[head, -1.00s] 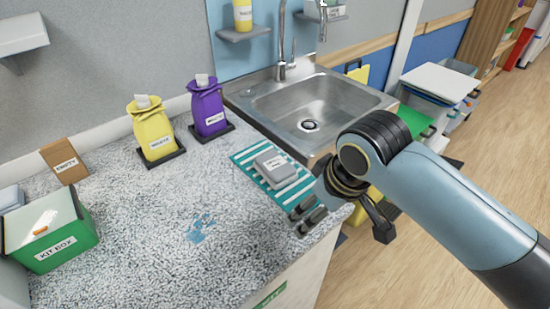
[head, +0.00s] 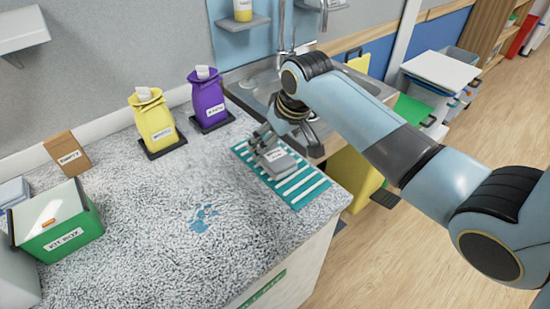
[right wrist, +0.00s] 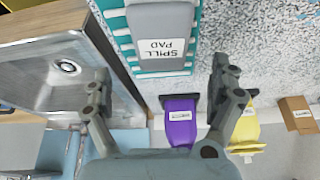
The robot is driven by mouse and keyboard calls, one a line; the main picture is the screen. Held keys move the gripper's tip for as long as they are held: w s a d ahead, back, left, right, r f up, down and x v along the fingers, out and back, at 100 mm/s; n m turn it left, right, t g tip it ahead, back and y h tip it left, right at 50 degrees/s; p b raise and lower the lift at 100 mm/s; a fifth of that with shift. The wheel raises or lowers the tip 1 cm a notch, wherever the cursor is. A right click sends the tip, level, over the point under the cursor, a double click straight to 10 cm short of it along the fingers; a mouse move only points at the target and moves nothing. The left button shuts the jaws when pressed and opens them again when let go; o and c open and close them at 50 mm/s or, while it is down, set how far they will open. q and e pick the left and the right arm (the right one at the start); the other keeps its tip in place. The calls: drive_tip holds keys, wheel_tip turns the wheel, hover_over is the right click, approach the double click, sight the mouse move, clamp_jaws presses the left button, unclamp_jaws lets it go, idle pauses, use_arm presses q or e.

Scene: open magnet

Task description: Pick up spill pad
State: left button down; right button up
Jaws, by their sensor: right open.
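The spill pad (head: 280,164) is a grey, rounded block with a white label. It lies on a teal-and-white striped mat (head: 305,187) on the speckled counter. My left gripper is not in view.
A yellow bag (head: 154,122) and a purple bag (head: 208,98) stand behind the mat on dark trays. A steel sink (right wrist: 62,72) is beside it. A green kit box (head: 62,232) stands at left. A blue spill (head: 204,217) marks the counter, otherwise clear in front.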

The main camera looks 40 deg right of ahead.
sight(273, 153)
drive_tip(key=x, duration=0.4)
drive_tip(key=shift+s+a+f, duration=0.15)
drive_tip(key=shift+s+f, duration=0.1)
drive_tip(key=shift+f, duration=0.25)
drive_tip(key=c, duration=1.4)
drive_tip(key=shift+r, duration=2.2)
drive_tip(key=shift+s+d+r+b, duration=0.15)
drive_tip(key=shift+s+d+r, duration=0.9)
drive_tip(key=shift+s, duration=0.7)
drive_tip(key=shift+s+d+r+b, duration=0.1)
drive_tip(key=shift+s+d+r, duration=0.7)
drive_tip(key=shift+s+r, duration=0.65)
drive_tip(key=shift+s+d+r+b, duration=0.15)
drive_tip(key=shift+s+d+r, duration=0.75)
drive_tip(key=shift+s, duration=1.1)
drive_tip(key=o, duration=0.7)
drive_tip(key=c, duration=0.5)
